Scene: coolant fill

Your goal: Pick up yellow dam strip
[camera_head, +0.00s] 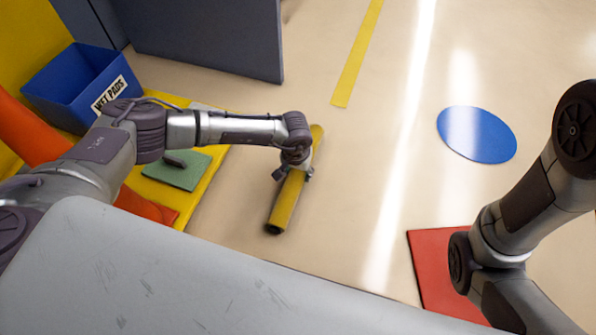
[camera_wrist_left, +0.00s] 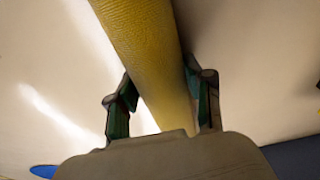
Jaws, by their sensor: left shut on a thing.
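The yellow dam strip (camera_head: 287,200) is a rounded yellow bar in the head view, slanting over the beige floor, its dark end toward the bottom. My left gripper (camera_head: 293,174) is around its middle. In the left wrist view the strip (camera_wrist_left: 145,50) runs between the two fingers of the left gripper (camera_wrist_left: 160,105), its surface finely textured. The gripper is shut on it. I cannot tell whether the strip touches the floor. My right arm shows at the right of the head view, but its gripper is not visible.
A blue bin (camera_head: 75,88) labelled "WET PADS" and a green pad (camera_head: 177,170) sit at the left by a yellow mat (camera_head: 205,180). A blue disc (camera_head: 476,134), a red mat (camera_head: 432,262) and a yellow floor stripe (camera_head: 357,55) lie on open floor. A grey panel (camera_head: 205,30) stands behind.

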